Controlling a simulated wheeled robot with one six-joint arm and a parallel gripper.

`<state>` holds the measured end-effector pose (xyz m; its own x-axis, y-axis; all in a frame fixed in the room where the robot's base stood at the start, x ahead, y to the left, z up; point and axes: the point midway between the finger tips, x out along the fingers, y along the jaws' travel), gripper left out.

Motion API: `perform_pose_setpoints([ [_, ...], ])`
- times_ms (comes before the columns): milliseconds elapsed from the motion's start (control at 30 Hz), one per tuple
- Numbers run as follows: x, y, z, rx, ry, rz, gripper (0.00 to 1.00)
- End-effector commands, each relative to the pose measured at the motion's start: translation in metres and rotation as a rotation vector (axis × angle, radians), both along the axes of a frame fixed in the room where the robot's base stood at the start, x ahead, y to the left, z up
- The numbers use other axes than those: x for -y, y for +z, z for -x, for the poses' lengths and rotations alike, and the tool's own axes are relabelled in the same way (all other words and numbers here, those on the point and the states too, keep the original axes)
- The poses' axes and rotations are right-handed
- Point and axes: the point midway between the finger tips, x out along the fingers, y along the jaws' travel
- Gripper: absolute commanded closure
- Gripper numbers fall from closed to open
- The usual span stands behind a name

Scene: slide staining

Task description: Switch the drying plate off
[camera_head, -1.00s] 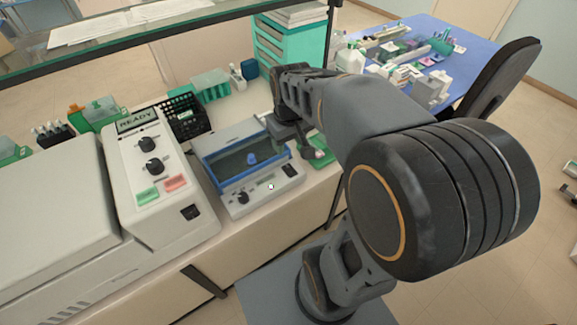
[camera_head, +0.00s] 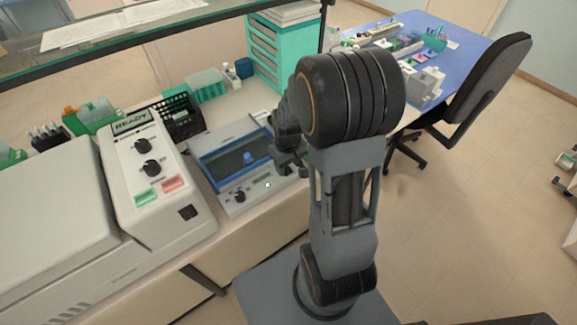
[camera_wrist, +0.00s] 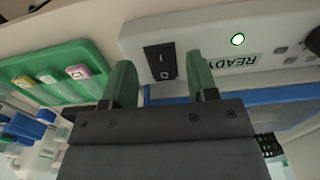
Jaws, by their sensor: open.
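The drying plate (camera_head: 214,178) is a pale box with a blue-framed dark window, on the bench left of my gripper in the head view. Its front panel (camera_wrist: 213,25) shows upside down in the wrist view, with a black rocker switch (camera_wrist: 161,62), a lit white-green lamp (camera_wrist: 237,39) and a display reading READY (camera_wrist: 232,62). My gripper (camera_wrist: 162,82) is open and empty. Its two green fingertips lie either side of the switch in that view; I cannot tell whether they touch the panel. In the head view my gripper (camera_head: 288,165) hides the switch.
A larger machine (camera_head: 150,180) with a READY sign, knobs and green and red buttons stands left of the drying plate. A green tray (camera_wrist: 55,72) with small coloured items lies beside the plate. A teal drawer unit (camera_head: 268,55) stands behind, and a black chair (camera_head: 490,75) is at right.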

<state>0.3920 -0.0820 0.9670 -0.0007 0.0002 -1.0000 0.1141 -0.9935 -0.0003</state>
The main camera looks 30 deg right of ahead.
Motion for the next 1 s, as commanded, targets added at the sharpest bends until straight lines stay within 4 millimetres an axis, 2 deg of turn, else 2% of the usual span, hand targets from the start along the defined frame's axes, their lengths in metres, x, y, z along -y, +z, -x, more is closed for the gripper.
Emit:
perform_pose_setpoints([
  [200,0.000,-0.013,0.000,0.000,0.000,0.000,0.47],
  [533,0.000,-0.015,0.000,0.001,0.000,0.000,0.47],
  [1000,0.000,-0.015,0.000,0.001,0.000,0.000,0.92],
])
